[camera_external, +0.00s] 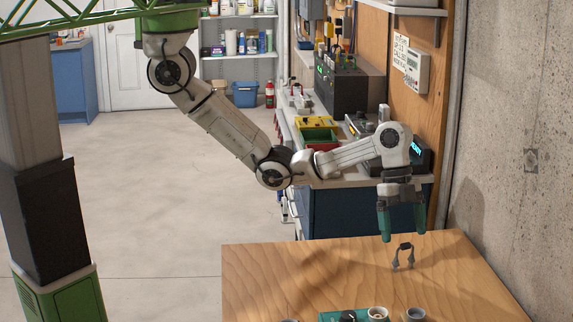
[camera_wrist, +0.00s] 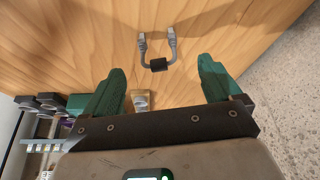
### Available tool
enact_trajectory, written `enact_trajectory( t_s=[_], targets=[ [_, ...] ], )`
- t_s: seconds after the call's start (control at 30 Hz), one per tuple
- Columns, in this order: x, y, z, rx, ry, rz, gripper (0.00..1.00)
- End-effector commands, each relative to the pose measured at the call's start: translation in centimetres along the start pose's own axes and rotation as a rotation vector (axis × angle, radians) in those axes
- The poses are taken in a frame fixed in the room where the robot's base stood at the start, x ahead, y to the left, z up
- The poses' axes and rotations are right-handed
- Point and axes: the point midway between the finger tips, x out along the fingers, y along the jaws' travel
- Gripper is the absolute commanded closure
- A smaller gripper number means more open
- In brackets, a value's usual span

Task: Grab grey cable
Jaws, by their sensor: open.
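The grey cable (camera_external: 403,256) stands in an arch on the wooden table (camera_external: 290,270), with a dark sleeve at its top and two plug ends below. In the wrist view the grey cable (camera_wrist: 172,48) shows as a U ahead of the fingers, with the black sleeve nearest me. My gripper (camera_external: 403,238) points down with its teal fingers apart and empty. It is above and slightly behind the cable, not touching it. In the wrist view my gripper (camera_wrist: 162,78) is wide open, and the cable lies between and beyond the fingertip lines.
A teal panel with a black knob (camera_external: 347,317) and round grey parts (camera_external: 415,314) sit at the table's front edge. A concrete wall (camera_external: 510,130) rises on the right. A cluttered workbench (camera_external: 330,180) stands behind. The left of the tabletop is clear.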

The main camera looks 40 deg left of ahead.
Motion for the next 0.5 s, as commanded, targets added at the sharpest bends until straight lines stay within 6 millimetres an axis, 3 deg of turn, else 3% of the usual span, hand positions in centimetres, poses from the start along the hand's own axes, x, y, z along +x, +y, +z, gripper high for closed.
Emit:
enact_trajectory(
  t_s=[0.27, 0.5],
  targets=[
    [2.1, 0.1, 0.0, 0.0, -0.001, 0.001, 0.09],
    [5.5, 0.3, -0.1, 0.0, 0.0, 0.001, 0.09]
  ],
)
